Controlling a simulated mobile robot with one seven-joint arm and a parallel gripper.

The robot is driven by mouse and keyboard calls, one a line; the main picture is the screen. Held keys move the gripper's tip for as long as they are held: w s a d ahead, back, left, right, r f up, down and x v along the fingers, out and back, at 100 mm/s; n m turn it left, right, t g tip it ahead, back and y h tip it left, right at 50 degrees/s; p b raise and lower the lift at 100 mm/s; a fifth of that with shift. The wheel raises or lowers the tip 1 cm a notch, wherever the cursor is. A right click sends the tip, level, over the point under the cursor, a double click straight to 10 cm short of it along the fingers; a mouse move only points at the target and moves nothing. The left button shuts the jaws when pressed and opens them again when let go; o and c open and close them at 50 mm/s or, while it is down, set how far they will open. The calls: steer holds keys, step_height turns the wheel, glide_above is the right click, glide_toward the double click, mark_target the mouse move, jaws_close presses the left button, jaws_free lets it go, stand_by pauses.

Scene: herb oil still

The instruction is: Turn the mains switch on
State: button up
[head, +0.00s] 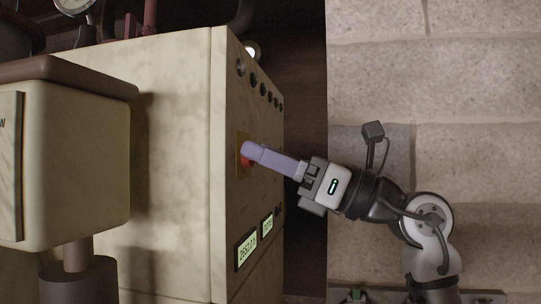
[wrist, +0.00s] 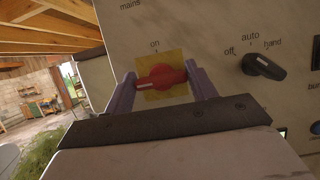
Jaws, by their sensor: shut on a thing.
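The mains switch is a red rotary handle (wrist: 160,77) on a yellow plate (wrist: 165,56), with "mains" and "on" printed above it. Its handle lies roughly crosswise in the wrist view, not pointing up at "on". My gripper (wrist: 162,82) has one lilac finger at each side of the red handle and is shut on it. In the head view my gripper (head: 248,152) reaches the cabinet front, and only a bit of the red handle (head: 246,161) shows beside the fingers. The fingers hide much of it there.
The pale cabinet (head: 170,110) carries several dark knobs (head: 253,82) and lit displays (head: 247,249) on the same face. A black off/auto/hand selector (wrist: 264,66) is right of the switch in the wrist view. Stone floor (head: 440,100) lies open beside my arm.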

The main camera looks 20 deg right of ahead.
steer(key=shift+m+t+h, duration=0.3)
steer(key=shift+m, duration=0.2)
steer(key=m+t+h, duration=0.1)
steer(key=m, duration=0.1)
steer(key=m+t+h+b, duration=0.1)
steer(key=m, duration=0.2)
steer(key=m+h, duration=0.1)
steer(key=m, duration=0.2)
steer(key=m+t+h, duration=0.1)
steer(key=m+h, duration=0.1)
steer(key=m, duration=0.2)
steer(key=shift+m, duration=0.3)
steer(key=m+h, duration=0.2)
steer(key=m, duration=0.3)
steer(key=shift+r+p, duration=0.15)
steer(key=shift+p, duration=0.25)
steer(key=shift+m+g+h+p, duration=0.6)
steer(key=shift+m+h+p, duration=0.15)
steer(key=shift+m, duration=1.25)
steer(key=o, duration=1)
